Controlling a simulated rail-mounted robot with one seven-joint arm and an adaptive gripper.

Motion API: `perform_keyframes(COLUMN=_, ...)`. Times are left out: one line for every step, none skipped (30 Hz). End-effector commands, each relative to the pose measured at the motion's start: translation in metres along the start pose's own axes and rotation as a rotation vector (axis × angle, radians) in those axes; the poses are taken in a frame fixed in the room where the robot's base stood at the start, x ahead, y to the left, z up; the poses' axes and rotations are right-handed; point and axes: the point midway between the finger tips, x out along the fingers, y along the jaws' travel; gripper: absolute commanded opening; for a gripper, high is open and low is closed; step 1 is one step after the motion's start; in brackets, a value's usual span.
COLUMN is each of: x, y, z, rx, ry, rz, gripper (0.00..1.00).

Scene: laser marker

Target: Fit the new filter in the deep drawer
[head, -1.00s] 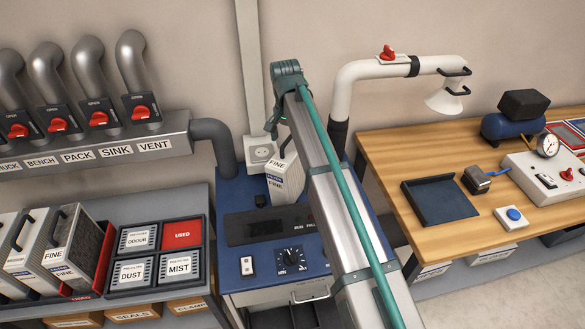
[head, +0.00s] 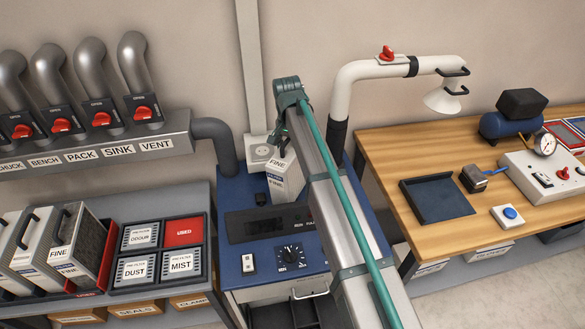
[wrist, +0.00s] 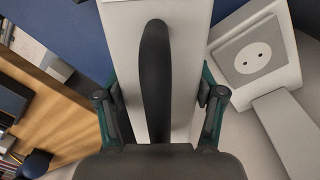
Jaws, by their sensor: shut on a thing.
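A white filter labelled FINE (head: 287,180) is at the back of the blue-topped cabinet (head: 232,203), partly hidden by my arm. I cannot tell whether it touches the top. In the wrist view its pale top face (wrist: 185,60) and black handle (wrist: 156,75) run between the fingers. My gripper (wrist: 160,112) is shut on the filter, one finger on each side of it. In the head view the fingers are mostly hidden. The drawer (head: 270,317) at the cabinet's lower front stands open with a dark inside; its lower part is out of frame.
More FINE filters (head: 62,254) stand on the left bench beside a bin block with a red USED section (head: 184,232). A wall socket (head: 262,151) is close behind the held filter. The wooden bench (head: 420,238) at right holds a dark tray (head: 437,197).

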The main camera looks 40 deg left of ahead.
Motion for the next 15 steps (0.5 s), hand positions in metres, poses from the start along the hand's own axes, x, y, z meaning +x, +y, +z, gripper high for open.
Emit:
perform_keyframes(x=-0.0001, y=0.0001, z=0.0001, rx=0.0, ry=0.0, rz=0.0, gripper=0.3)
perform_keyframes(x=-0.0001, y=0.0001, z=0.0001, rx=0.0, ry=0.0, rz=0.0, gripper=0.25)
perform_keyframes(x=-0.0002, y=0.0001, z=0.0001, rx=0.0, ry=0.0, rz=0.0, gripper=0.18)
perform_keyframes(x=-0.0002, y=0.0001, z=0.0001, rx=0.0, ry=0.0, rz=0.0, gripper=0.13)
perform_keyframes(x=-0.0002, y=0.0001, z=0.0001, rx=0.0, ry=0.0, rz=0.0, gripper=0.08)
perform_keyframes(x=-0.0002, y=0.0001, z=0.0001, rx=0.0, ry=0.0, rz=0.0, gripper=0.01)
perform_keyframes(x=-0.0011, y=0.0001, z=0.0, rx=0.0, ry=0.0, rz=0.0, gripper=0.0)
perform_keyframes(x=-0.0011, y=0.0001, z=0.0, rx=0.0, ry=0.0, rz=0.0, gripper=0.0)
perform_keyframes(x=-0.0011, y=0.0001, z=0.0, rx=0.0, ry=0.0, rz=0.0, gripper=0.0)
perform_keyframes(x=-0.0011, y=0.0001, z=0.0, rx=0.0, ry=0.0, rz=0.0, gripper=0.0)
perform_keyframes(x=-0.001, y=0.0001, z=0.0, rx=0.0, ry=0.0, rz=0.0, gripper=0.0)
perform_keyframes(x=-0.0011, y=0.0001, z=-0.0001, rx=0.0, ry=0.0, rz=0.0, gripper=0.0)
perform_keyframes(x=-0.0012, y=0.0, z=-0.0001, rx=0.0, ry=0.0, rz=0.0, gripper=0.0)
perform_keyframes(x=-0.0016, y=0.0, z=-0.0001, rx=0.0, ry=0.0, rz=0.0, gripper=0.0)
perform_keyframes(x=-0.0026, y=0.0, z=-0.0002, rx=0.0, ry=0.001, rz=0.0, gripper=0.0)
